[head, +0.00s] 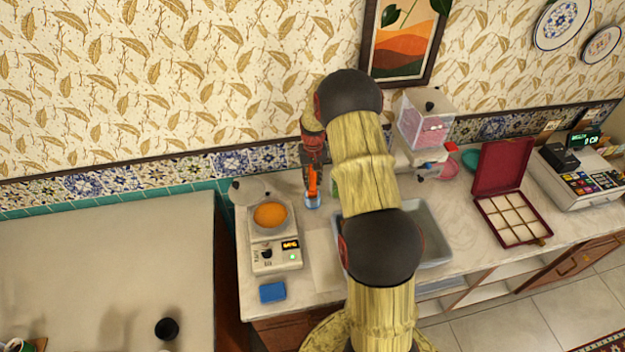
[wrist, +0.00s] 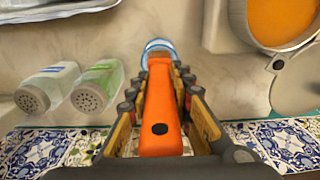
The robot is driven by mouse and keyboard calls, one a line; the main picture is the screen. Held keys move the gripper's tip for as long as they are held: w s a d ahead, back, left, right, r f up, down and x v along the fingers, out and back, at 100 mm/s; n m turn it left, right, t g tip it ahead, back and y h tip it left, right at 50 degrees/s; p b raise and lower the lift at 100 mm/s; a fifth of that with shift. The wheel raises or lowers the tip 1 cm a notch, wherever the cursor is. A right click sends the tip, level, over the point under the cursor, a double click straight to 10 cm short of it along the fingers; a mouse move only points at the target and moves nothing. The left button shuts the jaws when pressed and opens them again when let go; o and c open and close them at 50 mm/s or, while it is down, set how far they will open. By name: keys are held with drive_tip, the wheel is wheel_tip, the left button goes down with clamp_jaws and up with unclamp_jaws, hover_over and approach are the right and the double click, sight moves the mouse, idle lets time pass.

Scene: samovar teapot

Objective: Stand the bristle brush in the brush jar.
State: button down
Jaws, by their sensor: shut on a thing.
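The bristle brush shows as an orange handle (wrist: 161,112) in the wrist view, and as an orange strip (head: 312,182) in the head view. My gripper (wrist: 162,95) is shut on this handle, with a finger on either side; it also shows in the head view (head: 313,160). The brush points down, roughly upright. The brush jar is a small clear-blue vessel (head: 312,201) on the counter directly below; its rim (wrist: 158,45) shows at the handle's far end. The bristles are hidden, and I cannot tell how far the brush's lower end is inside the jar.
A scale (head: 277,255) with an orange-filled pan stands left of the jar, a blue sponge (head: 272,291) in front. A grey tray (head: 436,240) and an open red box (head: 503,168) are to the right.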

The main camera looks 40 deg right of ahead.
drive_tip(key=c, duration=1.5)
unclamp_jaws()
wheel_tip(320, 180, up, 12)
drive_tip(key=shift+s, duration=0.15)
